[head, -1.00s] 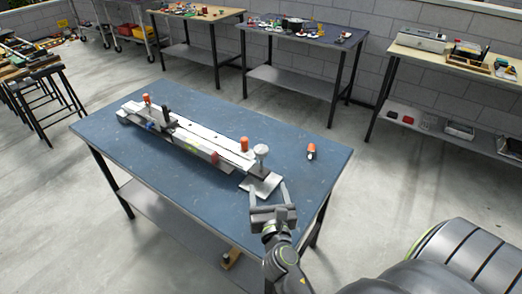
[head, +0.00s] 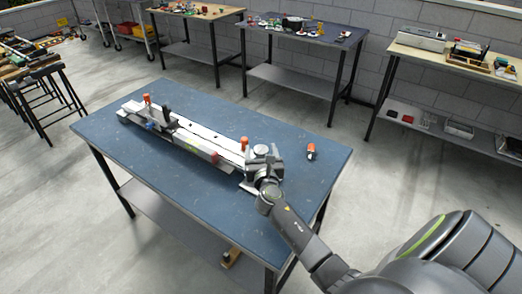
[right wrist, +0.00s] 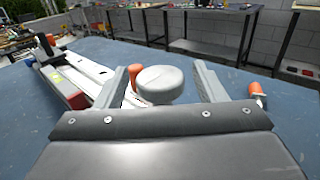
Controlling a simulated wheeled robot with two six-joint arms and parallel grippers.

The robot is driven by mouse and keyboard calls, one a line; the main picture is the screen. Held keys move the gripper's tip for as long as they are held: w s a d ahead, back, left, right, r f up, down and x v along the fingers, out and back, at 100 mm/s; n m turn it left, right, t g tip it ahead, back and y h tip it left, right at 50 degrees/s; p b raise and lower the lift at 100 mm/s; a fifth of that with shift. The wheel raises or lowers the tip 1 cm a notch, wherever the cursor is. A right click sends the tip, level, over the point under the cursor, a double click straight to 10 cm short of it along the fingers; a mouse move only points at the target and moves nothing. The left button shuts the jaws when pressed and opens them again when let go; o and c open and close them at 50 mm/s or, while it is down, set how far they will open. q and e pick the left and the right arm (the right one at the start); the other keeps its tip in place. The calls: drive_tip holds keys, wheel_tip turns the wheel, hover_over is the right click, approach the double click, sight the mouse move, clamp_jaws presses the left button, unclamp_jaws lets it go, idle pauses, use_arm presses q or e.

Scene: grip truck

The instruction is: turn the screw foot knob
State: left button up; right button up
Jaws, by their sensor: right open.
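The screw foot knob (head: 261,149) is a round grey-white cap at the near right end of a long white metal fixture (head: 190,133) on the blue table. My right gripper (head: 263,155) is at the knob and hides its lower part in the head view. In the right wrist view the knob (right wrist: 160,84) sits between the two open fingers of my right gripper (right wrist: 160,88), with gaps visible at its sides. Whether a finger touches it cannot be told. My left gripper is not in view.
An orange-topped small part (head: 311,151) stands right of the knob on the blue table (head: 230,110). An orange handle (head: 244,143) rises just left of the knob. Other workbenches with tools stand along the back wall. The table's far side is clear.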

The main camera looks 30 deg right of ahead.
drive_tip(key=shift+w+d, duration=0.15)
drive_tip(key=shift+w, duration=0.1)
drive_tip(key=shift+c, duration=0.4)
drive_tip(key=c, duration=0.9)
drive_tip(key=shift+m+g+h, duration=0.3)
drive_tip(key=shift+m+h, duration=0.1)
drive_tip(key=shift+h, duration=0.1)
drive_tip(key=m+g+h+b, duration=0.1)
drive_tip(key=m+h, duration=0.1)
drive_tip(key=shift+f+g+h, duration=0.1)
drive_tip(key=shift+g+h, duration=0.2)
drive_tip(key=shift+g, duration=0.1)
drive_tip(key=shift+m+g+h+b, duration=1.05)
drive_tip(key=shift+m+g+h, duration=1.35)
drive_tip(key=shift+g, duration=0.7)
